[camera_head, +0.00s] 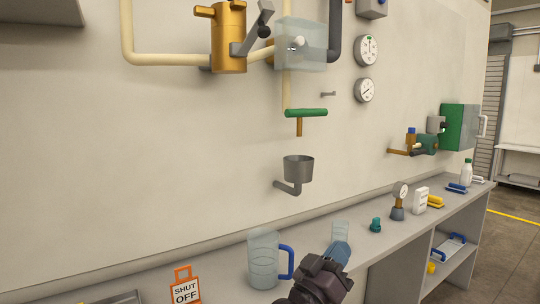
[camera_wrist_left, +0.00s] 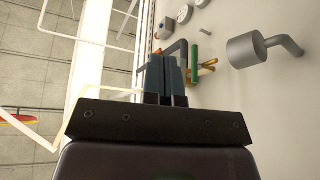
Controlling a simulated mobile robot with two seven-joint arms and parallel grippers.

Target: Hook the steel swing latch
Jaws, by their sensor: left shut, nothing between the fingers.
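No part is plainly a latch. A small grey peg (camera_head: 328,94) sticks out of the wall lower down. My left gripper (camera_head: 340,247) is low over the counter, well below and apart from both. Its blue-grey fingers are together and empty; they also show in the left wrist view (camera_wrist_left: 165,62). My right gripper is out of view.
A clear box (camera_head: 300,45) adjoins the brass cylinder. A green T-handle (camera_head: 306,113) and a grey cup on a bracket (camera_head: 298,170) stick out of the wall above my gripper. A clear jug (camera_head: 263,262) with a blue handle stands left of my gripper on the counter.

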